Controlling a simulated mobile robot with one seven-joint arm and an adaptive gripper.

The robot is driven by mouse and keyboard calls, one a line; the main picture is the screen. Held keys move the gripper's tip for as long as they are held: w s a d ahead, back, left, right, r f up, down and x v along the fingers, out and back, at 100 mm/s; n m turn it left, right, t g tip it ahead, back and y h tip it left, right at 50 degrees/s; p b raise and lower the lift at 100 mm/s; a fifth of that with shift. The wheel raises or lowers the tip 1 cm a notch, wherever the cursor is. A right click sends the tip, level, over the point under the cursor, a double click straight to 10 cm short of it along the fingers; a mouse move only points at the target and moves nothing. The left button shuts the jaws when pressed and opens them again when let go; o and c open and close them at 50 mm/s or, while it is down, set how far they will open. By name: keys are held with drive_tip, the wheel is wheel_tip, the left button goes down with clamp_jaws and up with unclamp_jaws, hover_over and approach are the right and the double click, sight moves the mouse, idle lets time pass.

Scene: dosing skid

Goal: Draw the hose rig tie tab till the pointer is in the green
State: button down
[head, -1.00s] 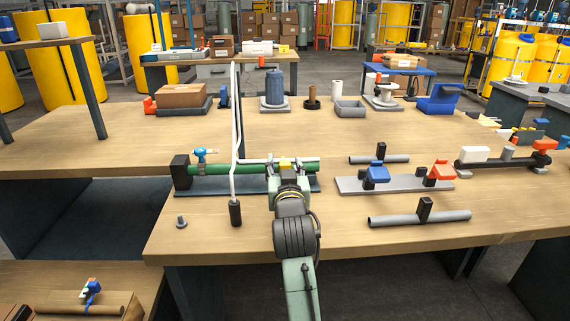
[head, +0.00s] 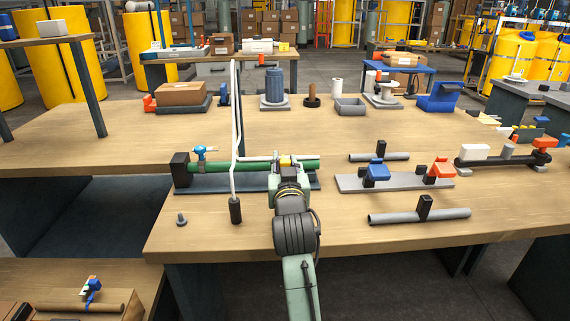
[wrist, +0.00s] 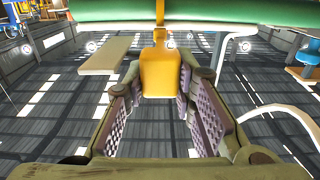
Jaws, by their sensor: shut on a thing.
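The hose rig has a green hose (head: 228,167) lying along a dark base (head: 200,189) with a dark end block (head: 181,171). A blue tie piece (head: 205,152) sits on the hose left of my gripper. My gripper (head: 288,181) is at the front of the hose, right of the blue piece. In the wrist view my gripper (wrist: 163,90) is shut on a yellow tab (wrist: 162,72), which stands between the ridged pads just below the green hose (wrist: 215,12). A little yellow also shows in the head view (head: 286,160). I cannot make out a pointer or green zone.
A white bent rod (head: 235,120) with a black end (head: 235,211) stands close left of my gripper and crosses the hose. A grey plate with blue and orange clamps (head: 377,171) lies to the right. A grey bar (head: 450,215) is nearer the front edge.

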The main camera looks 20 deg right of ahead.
drive_tip(key=shift+s, duration=0.15)
idle(0.4)
drive_tip(key=c, duration=1.3)
unclamp_jaws()
drive_tip(key=shift+s, duration=0.1)
drive_tip(key=v, duration=0.7)
drive_tip(key=shift+s+a, duration=0.1)
drive_tip(key=shift+s, duration=0.1)
